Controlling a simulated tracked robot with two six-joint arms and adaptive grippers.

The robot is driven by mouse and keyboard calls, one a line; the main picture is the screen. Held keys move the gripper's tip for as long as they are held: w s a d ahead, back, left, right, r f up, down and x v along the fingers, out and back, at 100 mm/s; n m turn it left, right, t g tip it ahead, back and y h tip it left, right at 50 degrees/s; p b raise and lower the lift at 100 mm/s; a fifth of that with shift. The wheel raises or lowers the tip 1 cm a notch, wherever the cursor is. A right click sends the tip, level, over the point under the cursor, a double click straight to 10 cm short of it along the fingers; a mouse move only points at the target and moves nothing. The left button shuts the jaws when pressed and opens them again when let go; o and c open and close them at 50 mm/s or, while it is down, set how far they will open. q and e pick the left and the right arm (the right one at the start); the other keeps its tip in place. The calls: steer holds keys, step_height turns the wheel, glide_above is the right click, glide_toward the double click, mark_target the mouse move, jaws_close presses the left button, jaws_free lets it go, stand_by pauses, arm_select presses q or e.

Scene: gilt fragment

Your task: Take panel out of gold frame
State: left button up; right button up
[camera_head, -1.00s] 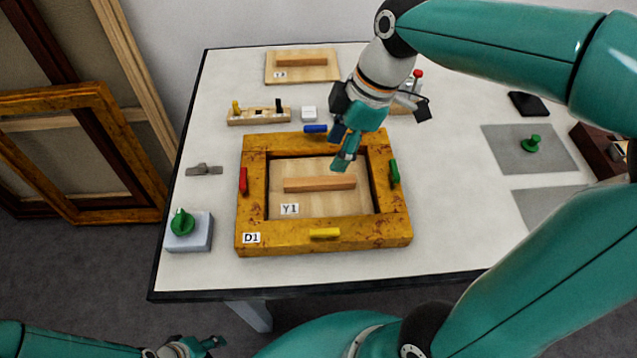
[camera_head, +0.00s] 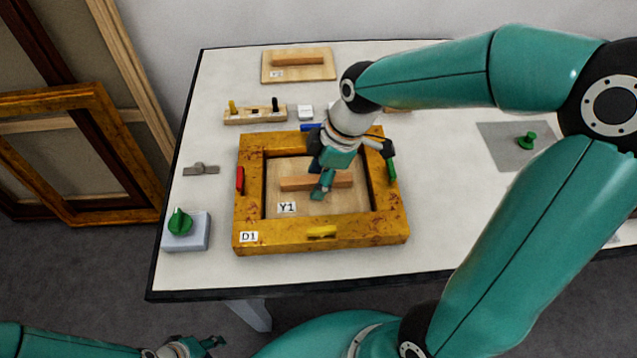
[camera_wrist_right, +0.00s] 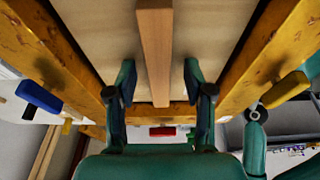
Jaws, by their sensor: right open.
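The gold frame (camera_head: 250,205), labelled D1, lies flat on the table. The pale wood panel (camera_head: 335,203), labelled Y1, lies inside its opening, with a wooden bar handle (camera_head: 295,182) across its middle. My right gripper (camera_head: 322,188) is over the panel at the handle. In the right wrist view its open fingers (camera_wrist_right: 158,82) stand on either side of the handle (camera_wrist_right: 155,45), with gaps on both sides. Coloured tabs sit on the frame: red (camera_head: 240,180), blue (camera_head: 310,127), green (camera_head: 392,169), yellow (camera_head: 322,231). My left gripper (camera_head: 212,343) is at the bottom edge, away from the table.
Another panel (camera_head: 270,76) with a handle lies at the back. A peg rack (camera_head: 240,116) and a white block (camera_head: 305,112) stand behind the frame. A blue-grey block (camera_head: 188,238) with a green knob is at the left. A grey mat (camera_head: 505,155) lies right.

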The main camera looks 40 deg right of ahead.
jaws_close()
steer(key=shift+r, duration=0.1)
stand_by(0.3)
